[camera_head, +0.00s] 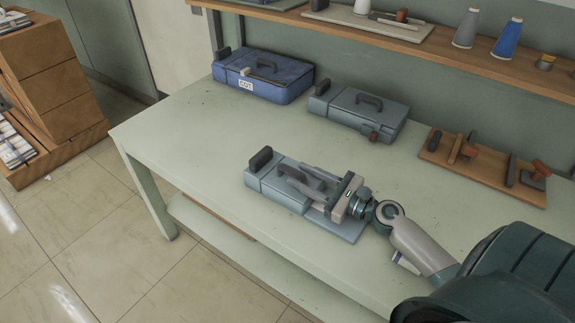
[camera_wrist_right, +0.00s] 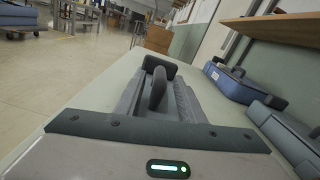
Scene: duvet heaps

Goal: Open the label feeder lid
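A grey box-shaped device with a dark carry handle (camera_head: 265,185) stands on the near part of the pale green table. I take it as the label feeder. Its lid looks shut, with a dark block at its left end. My right gripper (camera_head: 305,180) reaches over it from the right, its fingers apart on either side of the handle. In the right wrist view the handle (camera_wrist_right: 158,88) stands between the fingers; contact is not clear. The gripper hides the right part of the top. My left gripper is not in view.
A blue labelled case (camera_head: 262,76) and a second grey case (camera_head: 358,114) stand behind on the table (camera_head: 190,150). A wooden tray of tools (camera_head: 485,165) lies at the right. The table's left front is clear.

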